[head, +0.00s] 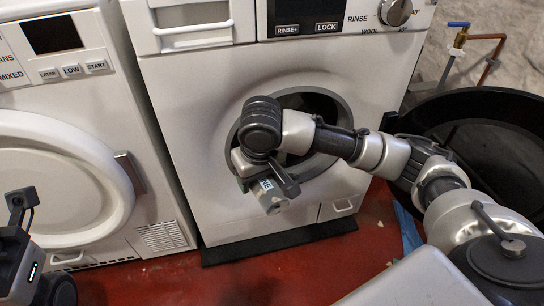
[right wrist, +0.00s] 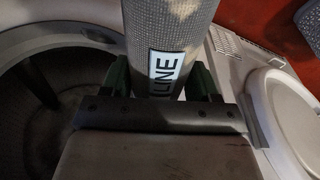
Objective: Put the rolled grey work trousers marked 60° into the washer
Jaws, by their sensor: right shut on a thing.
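My right gripper (head: 268,178) is shut on a grey woven roll (head: 270,199) in front of the washer. In the right wrist view the roll (right wrist: 170,25) stands between the green fingers (right wrist: 161,78). Its white label reads "LINE"; I see no 60° mark. The washer (head: 185,95) is the middle machine, with "RINSE+", "LOCK" and "WOOL" on its panel. Its round opening (head: 322,104) is uncovered and dark inside, partly hidden by my right arm. The roll hangs outside it, low at its left. Parts of my left arm show at the lower left; its jaws are not clear.
A second white machine (head: 150,205) with a closed round door (head: 55,180) stands at the left. A large black tub (head: 500,105) stands at the right, below a blue-handled tap (head: 458,30). Red floor (head: 240,280) is free in front of the washer.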

